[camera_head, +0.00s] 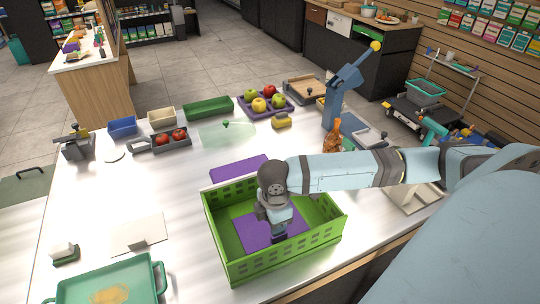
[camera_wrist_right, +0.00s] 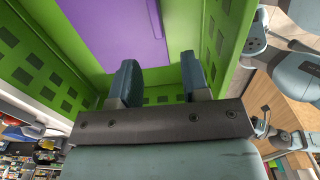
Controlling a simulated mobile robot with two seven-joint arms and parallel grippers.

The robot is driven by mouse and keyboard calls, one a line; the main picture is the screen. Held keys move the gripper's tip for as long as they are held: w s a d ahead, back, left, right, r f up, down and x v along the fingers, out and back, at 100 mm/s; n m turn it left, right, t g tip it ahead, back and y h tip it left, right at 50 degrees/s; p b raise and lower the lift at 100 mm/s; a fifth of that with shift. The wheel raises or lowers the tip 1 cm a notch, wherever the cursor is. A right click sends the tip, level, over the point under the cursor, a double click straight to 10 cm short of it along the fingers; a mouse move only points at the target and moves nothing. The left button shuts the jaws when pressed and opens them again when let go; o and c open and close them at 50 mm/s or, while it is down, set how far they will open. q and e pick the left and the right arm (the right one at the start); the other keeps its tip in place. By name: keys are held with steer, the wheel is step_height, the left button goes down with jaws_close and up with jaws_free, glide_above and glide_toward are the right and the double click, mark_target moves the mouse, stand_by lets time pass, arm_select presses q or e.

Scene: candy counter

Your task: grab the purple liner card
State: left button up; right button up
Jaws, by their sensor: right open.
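A purple liner card (camera_head: 252,228) lies flat on the floor of the green crate (camera_head: 222,259). My right gripper (camera_head: 279,237) reaches down into the crate over the card and hides part of it. In the right wrist view, its two fingers (camera_wrist_right: 160,76) are apart with nothing between them. The purple card (camera_wrist_right: 112,28) shows there beyond the fingertips; I cannot tell whether they touch it. A second flat purple piece (camera_head: 239,168) lies on the counter just behind the crate. My left gripper is not in view.
The crate's slotted walls surround my right gripper. A teal tray (camera_head: 154,282) and a pale board (camera_head: 138,233) are to the left. Behind are a purple fruit tray (camera_head: 285,109), a dark tray with red fruit (camera_head: 165,144) and small bins. The counter's left-middle is mostly clear.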

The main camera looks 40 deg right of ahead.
step_height(320, 180, down, 3)
steer(key=shift+w+r, duration=0.1)
steer(key=shift+r, duration=0.1)
steer(key=f, duration=0.5)
steer(key=shift+d+f+p, duration=0.25)
steer(key=shift+f+p, duration=0.05)
jaws_close()
